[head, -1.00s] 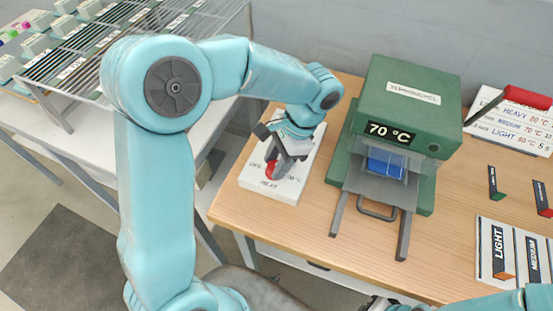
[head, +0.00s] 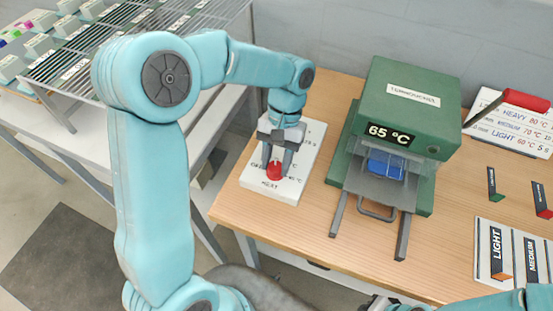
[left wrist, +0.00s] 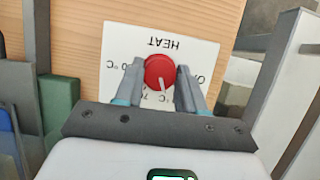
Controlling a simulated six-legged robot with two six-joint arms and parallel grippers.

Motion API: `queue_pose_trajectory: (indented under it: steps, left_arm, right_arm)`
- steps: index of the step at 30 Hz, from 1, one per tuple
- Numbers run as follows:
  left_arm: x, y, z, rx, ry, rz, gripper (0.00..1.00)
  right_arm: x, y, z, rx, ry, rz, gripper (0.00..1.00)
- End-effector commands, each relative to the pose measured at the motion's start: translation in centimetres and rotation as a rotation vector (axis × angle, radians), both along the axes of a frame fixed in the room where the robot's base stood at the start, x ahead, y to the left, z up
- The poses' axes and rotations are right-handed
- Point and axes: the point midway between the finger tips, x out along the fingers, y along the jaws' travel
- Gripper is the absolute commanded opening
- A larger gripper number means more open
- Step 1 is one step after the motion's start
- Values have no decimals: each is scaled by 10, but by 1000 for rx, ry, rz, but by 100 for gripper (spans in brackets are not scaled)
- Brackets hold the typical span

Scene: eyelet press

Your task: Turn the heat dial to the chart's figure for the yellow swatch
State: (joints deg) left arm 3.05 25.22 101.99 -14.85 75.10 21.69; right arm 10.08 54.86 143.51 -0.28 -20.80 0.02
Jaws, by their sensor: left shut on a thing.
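The red heat dial (head: 275,171) sits on a white plate (head: 262,191) marked HEAT at the table's left. My left gripper (head: 276,168) points down over it and is shut on the dial. In the left wrist view the dial (left wrist: 159,71) is between the two fingers (left wrist: 160,78), its pale pointer line toward the palm. The green press (head: 410,95) shows 65 °C on its display (head: 390,134). The chart (head: 515,128) at the back right reads HEAVY 80 °C, MEDIUM 70 °C, LIGHT 60 °C. I cannot make out a yellow swatch. My right gripper is not clearly in view.
A blue piece (head: 385,167) lies inside the press, behind a clear guard. The red-handled lever (head: 525,100) reaches over the chart. A board (head: 497,255) labelled LIGHT and MEDIUM lies at the front right. A wire rack (head: 120,45) stands at the back left.

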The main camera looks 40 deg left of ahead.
Motion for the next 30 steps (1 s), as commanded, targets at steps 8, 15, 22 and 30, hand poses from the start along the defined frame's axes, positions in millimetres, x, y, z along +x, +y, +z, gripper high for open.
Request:
queue_pose_trajectory:
  steps: [8, 15, 22, 30]
  left_arm:
    - [1, 1, 0, -1, -6, 98, 9]
    - [1, 1, 0, 0, -8, 121, 9]
    - [2, 1, 0, 0, -9, 121, 9]
    - [1, 1, 0, 1, -6, 121, 63]
  right_arm:
    - [0, 0, 0, 0, 0, 0, 0]
    - [0, 0, 0, 0, 0, 0, 0]
    - [0, 0, 0, 0, 0, 0, 0]
    - [0, 0, 0, 0, 0, 0, 0]
